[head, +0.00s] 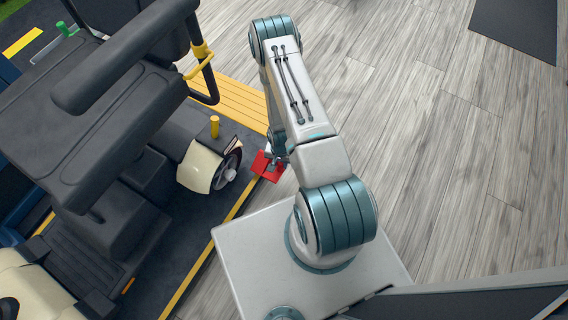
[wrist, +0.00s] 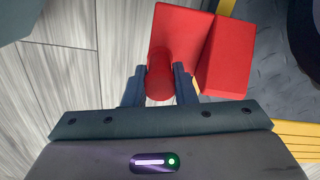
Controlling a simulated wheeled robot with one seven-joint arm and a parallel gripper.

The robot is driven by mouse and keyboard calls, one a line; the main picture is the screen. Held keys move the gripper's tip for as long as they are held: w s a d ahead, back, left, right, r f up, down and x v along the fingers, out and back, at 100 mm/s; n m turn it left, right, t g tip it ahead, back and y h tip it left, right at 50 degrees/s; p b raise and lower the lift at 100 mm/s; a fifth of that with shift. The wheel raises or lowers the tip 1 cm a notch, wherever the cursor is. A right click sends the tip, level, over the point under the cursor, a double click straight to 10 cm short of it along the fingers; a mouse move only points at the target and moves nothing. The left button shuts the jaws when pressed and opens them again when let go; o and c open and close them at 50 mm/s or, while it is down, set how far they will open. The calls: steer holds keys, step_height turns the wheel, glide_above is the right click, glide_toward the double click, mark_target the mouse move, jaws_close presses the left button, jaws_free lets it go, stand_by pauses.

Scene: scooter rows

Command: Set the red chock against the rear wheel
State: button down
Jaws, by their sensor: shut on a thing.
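The red chock (head: 267,165) is low beside the scooter, close to its rear wheel (head: 226,169). In the wrist view the red chock (wrist: 225,58) shows a wedge block, a flat base and a round red post. My gripper (wrist: 160,84) is shut on that post, one finger on each side. In the head view my gripper (head: 275,162) is mostly hidden behind my arm. The chock lies at the yellow-edged border of the dark mat, with a gap between it and the wheel. I cannot tell whether it touches the floor.
The scooter (head: 110,110) with its black seat fills the left. A yellow ribbed strip (head: 228,100) and a yellow post (head: 214,126) are near the wheel. Grey plank floor (head: 420,130) is open on the right, with a dark mat (head: 515,25) at the top right.

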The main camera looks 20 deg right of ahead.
mark_target(258, 155)
steer(key=shift+w+a+f+b, duration=0.6)
steer(key=shift+w+f+b, duration=0.1)
steer(key=shift+w, duration=0.15)
steer(key=shift+w+a+f+b, duration=0.55)
steer(key=shift+w+a+f, duration=0.1)
steer(key=shift+w, duration=0.15)
steer(key=shift+w+a+f+b, duration=0.1)
steer(key=shift+w+a+b, duration=0.2)
steer(key=shift+w+a, duration=0.4)
steer(key=shift+w+a+f+b, duration=0.1)
steer(key=shift+w+a+b, duration=0.25)
steer(key=shift+w, duration=0.6)
steer(key=shift+w+a+f+b, duration=0.1)
steer(key=shift+w+a+b, duration=0.1)
steer(key=shift+w+a, duration=0.55)
steer(key=shift+s+a, duration=0.1)
